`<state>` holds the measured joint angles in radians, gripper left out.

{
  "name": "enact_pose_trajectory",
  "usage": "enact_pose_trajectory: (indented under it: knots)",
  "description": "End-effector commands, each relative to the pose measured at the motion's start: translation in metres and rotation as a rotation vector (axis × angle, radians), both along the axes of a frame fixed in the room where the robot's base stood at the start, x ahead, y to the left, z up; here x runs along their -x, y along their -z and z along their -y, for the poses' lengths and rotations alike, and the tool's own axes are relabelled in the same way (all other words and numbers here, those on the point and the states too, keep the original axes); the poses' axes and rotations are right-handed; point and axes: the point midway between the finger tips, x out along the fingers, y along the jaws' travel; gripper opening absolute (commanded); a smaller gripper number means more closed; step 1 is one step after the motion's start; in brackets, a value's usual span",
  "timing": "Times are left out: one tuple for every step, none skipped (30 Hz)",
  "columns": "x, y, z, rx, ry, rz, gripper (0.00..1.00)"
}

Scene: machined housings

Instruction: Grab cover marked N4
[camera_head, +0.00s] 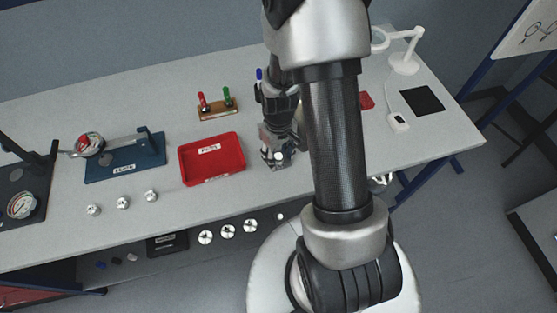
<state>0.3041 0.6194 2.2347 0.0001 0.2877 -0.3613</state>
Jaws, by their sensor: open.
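Several small silver round parts are in view, and no N4 marking is readable on any of them, so I cannot tell which is the cover. Three silver parts (122,202) stand in a row on the front left of the table. A row of larger silver discs (227,231) lies lower down, below the table's front edge. My gripper (278,158) is open and points down over the table, just right of the red tray.
The red tray (184,168) looks empty apart from its label. A blue fixture (125,166) and a pressure gauge (21,205) stand left. A wooden stand (218,110) holds red and green items. A lamp (404,62) and black pad (422,99) are right.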

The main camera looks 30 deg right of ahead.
Motion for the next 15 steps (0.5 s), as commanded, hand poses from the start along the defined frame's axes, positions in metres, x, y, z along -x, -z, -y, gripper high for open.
enact_pose_trajectory:
  knots:
    - [-0.0003, -0.0009, 0.0002, 0.000, 0.000, 0.001, 0.44]
    - [-0.0003, -0.0012, 0.0003, 0.000, 0.000, 0.001, 0.44]
    - [-0.0003, -0.0014, 0.0003, 0.000, 0.000, 0.001, 0.44]
    - [-0.0002, -0.0014, 0.0002, 0.000, 0.000, 0.001, 0.44]
    - [-0.0002, -0.0015, 0.0002, 0.000, 0.000, 0.001, 0.42]
    - [-0.0002, -0.0015, 0.0002, 0.000, 0.001, 0.001, 0.40]
    - [-0.0002, -0.0015, 0.0002, 0.000, 0.001, 0.001, 0.38]
    - [-0.0001, -0.0015, 0.0002, 0.000, 0.001, 0.001, 0.36]
    - [-0.0001, -0.0015, 0.0002, 0.000, 0.001, 0.001, 0.33]
    - [-0.0001, -0.0015, 0.0002, 0.000, 0.001, 0.001, 0.31]
    - [-0.0001, -0.0015, 0.0002, 0.000, 0.001, 0.001, 0.29]
    - [-0.0001, -0.0015, 0.0002, 0.000, 0.001, 0.001, 0.26]
    - [-0.0001, -0.0015, 0.0002, 0.000, 0.001, 0.001, 0.24]
    - [0.0000, -0.0015, 0.0002, 0.000, 0.001, 0.000, 0.22]
    - [0.0000, -0.0015, 0.0002, 0.000, 0.001, 0.000, 0.20]
